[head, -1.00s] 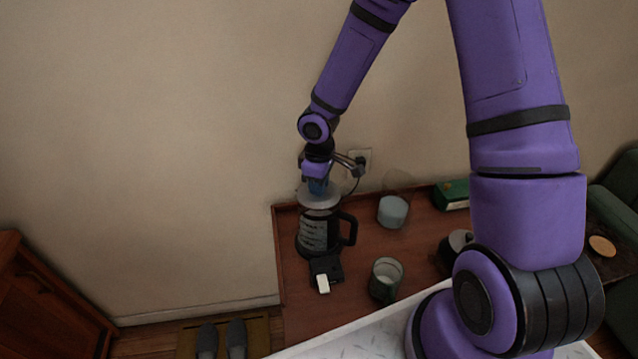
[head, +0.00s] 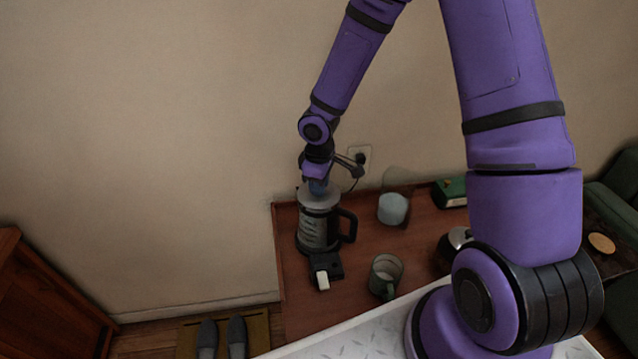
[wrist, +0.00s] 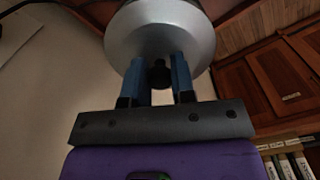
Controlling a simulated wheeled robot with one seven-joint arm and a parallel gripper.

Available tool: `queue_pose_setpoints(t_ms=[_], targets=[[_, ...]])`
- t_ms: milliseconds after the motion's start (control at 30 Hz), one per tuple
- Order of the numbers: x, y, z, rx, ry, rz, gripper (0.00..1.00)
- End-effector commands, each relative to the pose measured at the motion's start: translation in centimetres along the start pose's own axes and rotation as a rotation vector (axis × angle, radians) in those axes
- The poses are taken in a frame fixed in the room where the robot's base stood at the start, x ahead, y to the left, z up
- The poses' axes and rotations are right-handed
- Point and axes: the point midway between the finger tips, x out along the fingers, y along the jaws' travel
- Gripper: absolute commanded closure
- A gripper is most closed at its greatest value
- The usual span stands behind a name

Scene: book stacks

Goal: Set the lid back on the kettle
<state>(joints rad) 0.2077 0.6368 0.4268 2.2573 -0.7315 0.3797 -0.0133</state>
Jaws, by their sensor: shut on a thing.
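The kettle (head: 318,230) is a glass-and-black jug with a black handle on its right, standing upright near the left end of the wooden table. The lid (wrist: 160,38) is a silver-grey disc with a dark knob, filling the top of the wrist view. In the head view the lid (head: 318,198) is at the kettle's top. My gripper (wrist: 160,72) is shut on the lid's knob with its blue fingers, right above the kettle. I cannot tell whether the lid is fully seated on the rim.
A black base with a white piece (head: 322,280) lies in front of the kettle. A greenish mug (head: 385,276), a light-blue candle in glass (head: 392,208) and a green box (head: 450,192) stand to the right. A wall socket with a plug (head: 360,160) is behind.

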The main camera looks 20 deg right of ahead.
Motion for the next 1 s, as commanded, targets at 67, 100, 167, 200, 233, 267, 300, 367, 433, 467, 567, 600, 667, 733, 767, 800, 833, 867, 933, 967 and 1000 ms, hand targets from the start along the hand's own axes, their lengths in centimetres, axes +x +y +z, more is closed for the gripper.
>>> queue_pose_setpoints(t_ms=[67,100,167,200,233,267,300,367,433,467,567,600,667,733,767,800,833,867,933,967,1000], targets=[[0.0,0.0,0.0,0.0,0.0,0.0,1.0],[0.1,0.0,0.0,0.0,0.0,0.0,1.0],[0.2,0.0,0.0,0.0,0.0,0.0,1.0],[0.2,0.0,0.0,0.0,0.0,0.0,1.0],[0.3,0.0,0.0,0.0,0.0,0.0,1.0],[0.4,0.0,0.0,0.0,0.0,0.0,1.0],[0.5,0.0,0.0,0.0,0.0,0.0,1.0],[0.6,0.0,0.0,0.0,0.0,0.0,1.0],[0.8,-0.1,0.0,-0.001,-0.001,-0.001,1.0],[0.9,0.0,0.0,-0.001,-0.001,0.0,1.0],[1.1,0.0,0.0,0.0,-0.001,0.0,1.0],[1.1,0.0,0.0,0.0,-0.001,0.0,1.0],[1.1,0.0,0.0,0.0,0.0,0.0,1.0],[1.1,0.0,0.0,0.0,0.0,0.0,1.0],[1.1,0.0,0.0,0.0,0.0,0.0,1.0],[1.1,0.0,0.0,0.0,0.0,0.0,1.0],[1.1,0.0,0.0,0.0,0.0,0.0,1.0],[1.1,0.0,0.0,0.0,0.0,0.0,1.0],[1.0,0.0,0.0,0.0,0.0,0.0,0.62],[1.0,0.0,0.0,0.0,0.0,0.0,0.56],[1.0,0.0,0.0,0.0,0.0,0.0,0.46]])
